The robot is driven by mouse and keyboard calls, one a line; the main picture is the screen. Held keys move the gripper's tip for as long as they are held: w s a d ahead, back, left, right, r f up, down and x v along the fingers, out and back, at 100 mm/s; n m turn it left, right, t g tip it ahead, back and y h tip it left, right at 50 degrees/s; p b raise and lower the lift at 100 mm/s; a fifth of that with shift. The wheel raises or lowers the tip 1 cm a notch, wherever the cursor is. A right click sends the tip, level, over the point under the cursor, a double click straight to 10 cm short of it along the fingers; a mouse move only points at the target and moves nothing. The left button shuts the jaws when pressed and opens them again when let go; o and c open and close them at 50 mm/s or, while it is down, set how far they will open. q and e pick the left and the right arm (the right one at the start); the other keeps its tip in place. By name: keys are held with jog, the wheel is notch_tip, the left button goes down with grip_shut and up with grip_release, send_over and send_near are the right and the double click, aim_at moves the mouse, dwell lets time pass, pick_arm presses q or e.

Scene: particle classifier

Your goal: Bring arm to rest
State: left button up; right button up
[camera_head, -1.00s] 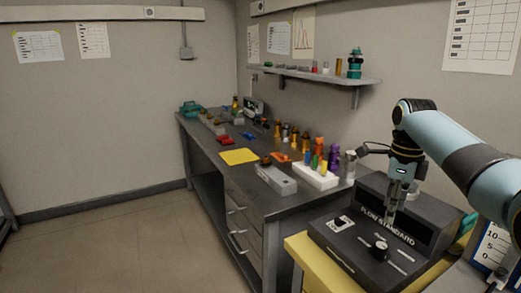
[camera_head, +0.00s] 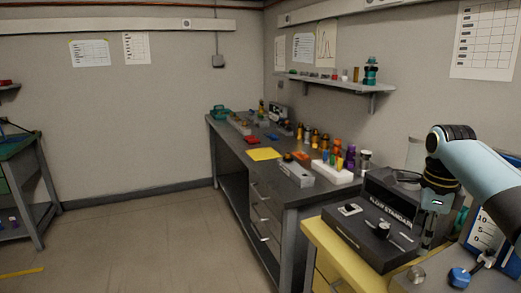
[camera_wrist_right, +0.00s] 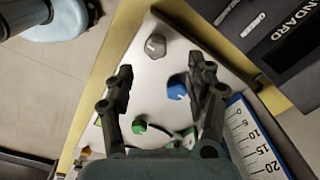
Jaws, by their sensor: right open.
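My right arm comes in from the right in the head view, bent at a dark joint, with its wrist pointing down. My right gripper (camera_head: 425,245) hangs beside the right end of the black FLOW STANDARD box (camera_head: 345,237). In the right wrist view the same gripper (camera_wrist_right: 162,85) has its two fingers spread wide with nothing between them but the white panel (camera_wrist_right: 150,75) below. A blue knob (camera_wrist_right: 177,90) on that panel lies near one finger. My left gripper is not in view.
A grey knob (camera_wrist_right: 155,45) and a green knob (camera_wrist_right: 139,126) are also on the panel. A scale plate (camera_wrist_right: 250,140) stands close on the right. A long workbench (camera_head: 290,200) holds vials and a yellow sheet (camera_head: 264,154).

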jog(key=s+a+f+n+t, duration=0.1)
jog(key=s+a+f+n, duration=0.15)
jog(key=s+n, duration=0.4)
jog(key=s+a+f+n, duration=0.2)
jog(key=s+f+n, duration=0.25)
jog(key=s, duration=0.35)
jog(key=s+a+r+n+t, duration=0.15)
jog(key=s+r+n, duration=0.25)
jog(key=s+n, duration=0.45)
jog(key=s+a+r+n+t, duration=0.15)
jog(key=s+r+n, duration=0.35)
jog(key=s, duration=0.6)
notch_tip(320, 180, down, 32)
jog(key=s+d+g+b, duration=0.1)
jog(key=d+g+b, duration=0.1)
jog(key=b, duration=0.4)
pick_arm(q)
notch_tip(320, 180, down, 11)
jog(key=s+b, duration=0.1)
jog(key=b, duration=0.4)
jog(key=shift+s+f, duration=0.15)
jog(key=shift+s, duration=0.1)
pick_arm(e)
jog(key=s+f+g, duration=0.1)
jog(key=s+f, duration=1.8)
jog(key=f, duration=0.4)
jog(key=shift+s+d+h, duration=0.15)
jog(key=shift+d+h, duration=0.15)
jog(key=shift+d, duration=0.05)
